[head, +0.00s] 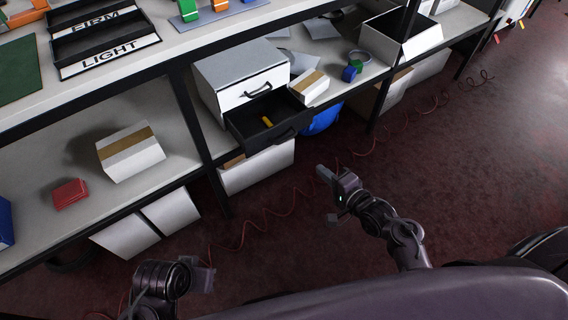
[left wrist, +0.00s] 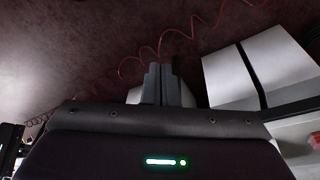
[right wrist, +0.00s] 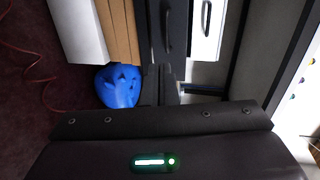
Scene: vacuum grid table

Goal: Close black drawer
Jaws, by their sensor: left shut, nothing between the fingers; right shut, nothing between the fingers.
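The black drawer (head: 262,123) is pulled out from the lower part of a small grey and white cabinet (head: 240,75) on the lower shelf. A yellow item (head: 267,122) lies inside it. Its front has a dark handle, which also shows on the black drawer in the right wrist view (right wrist: 176,50). The white upper drawer (head: 255,90) is shut. My right gripper (head: 322,172) is shut and empty, in front of and below the black drawer, apart from it. My left gripper (left wrist: 162,82) is shut and empty; in the head view it is low at the left, away from the cabinet.
A white and brown box (head: 310,88) stands right of the drawer, and a blue round object (head: 322,120) sits below it. White boxes (head: 258,168) stand under the shelf. A red coiled cable (head: 240,235) lies on the open floor.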

